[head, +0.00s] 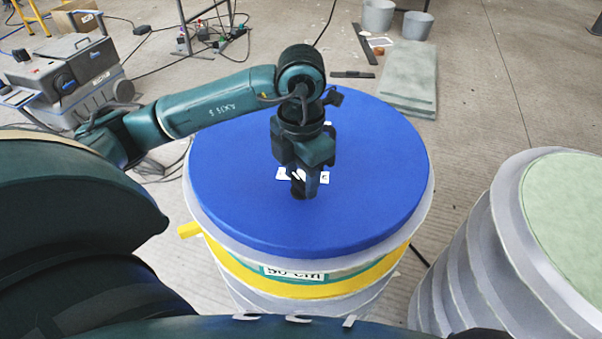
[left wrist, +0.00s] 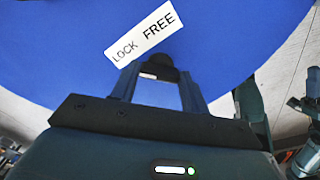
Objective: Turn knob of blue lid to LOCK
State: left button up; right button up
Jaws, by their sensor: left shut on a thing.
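The blue lid (head: 230,190) lies flat on top of a round drum in the middle of the head view, and fills the upper part of the left wrist view (left wrist: 70,50). A white label (left wrist: 144,34) on it reads LOCK at its left end and FREE at its right end. The dark knob (left wrist: 165,62) sits just below the label. My left gripper (head: 303,190) points down at the lid and is shut on the knob, its fingers (left wrist: 158,80) on either side of it. The fingers hide much of the knob, and I cannot tell which word it points to.
The drum has a yellow band (head: 350,283) with a size label, and a yellow tab at left. A second ribbed drum (head: 480,250) with a pale green top stands at right. A grey machine (head: 65,80), buckets (head: 378,17) and pale green slabs (head: 408,75) are behind on the floor.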

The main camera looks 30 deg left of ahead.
pick_arm(q)
jog(key=shift+f+m, duration=0.1)
jog(key=shift+m, duration=0.2)
jog(key=o, duration=1)
pick_arm(e)
jog(key=shift+s+d+r, duration=0.15)
jog(key=shift+s, duration=0.1)
